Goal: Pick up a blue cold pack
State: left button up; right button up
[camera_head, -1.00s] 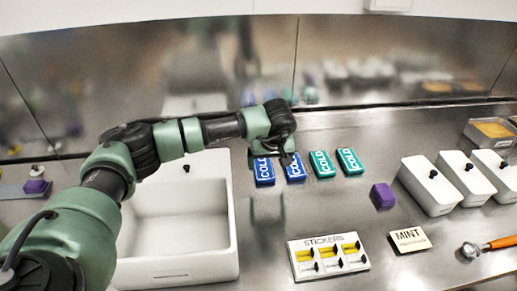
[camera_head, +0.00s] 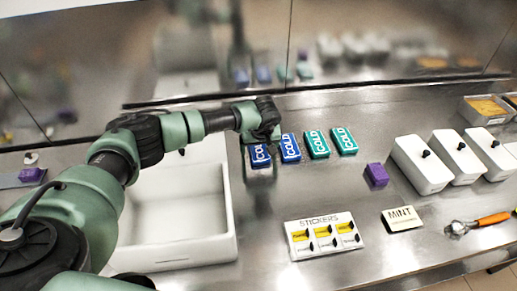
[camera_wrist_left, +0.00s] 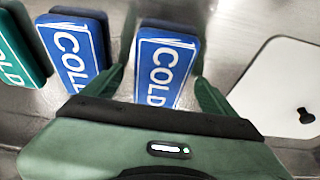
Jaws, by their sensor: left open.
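Two blue cold packs marked COLD lie side by side on the steel counter, the left one (camera_head: 260,156) and the right one (camera_head: 290,148). Two teal packs (camera_head: 316,145) (camera_head: 344,141) lie to their right. My left gripper (camera_head: 267,138) is at the left blue pack, partly covering its far end. In the left wrist view my open left gripper (camera_wrist_left: 160,85) has one finger on each side of that blue pack (camera_wrist_left: 165,62); its near end is hidden by the gripper body. The other blue pack (camera_wrist_left: 73,48) lies just outside the fingers. My right gripper is not in view.
A large white basin (camera_head: 180,260) is left of the packs. A purple block (camera_head: 376,175), white lidded tubs (camera_head: 420,168), a stickers tray (camera_head: 323,256), a MINT card (camera_head: 402,219) and an orange-handled scoop (camera_head: 492,218) are to the right. A steel wall stands behind.

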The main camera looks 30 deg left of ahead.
pick_arm(q)
jog(key=c, duration=1.6)
jog(key=shift+r, duration=0.1)
jog(key=shift+c, duration=0.2)
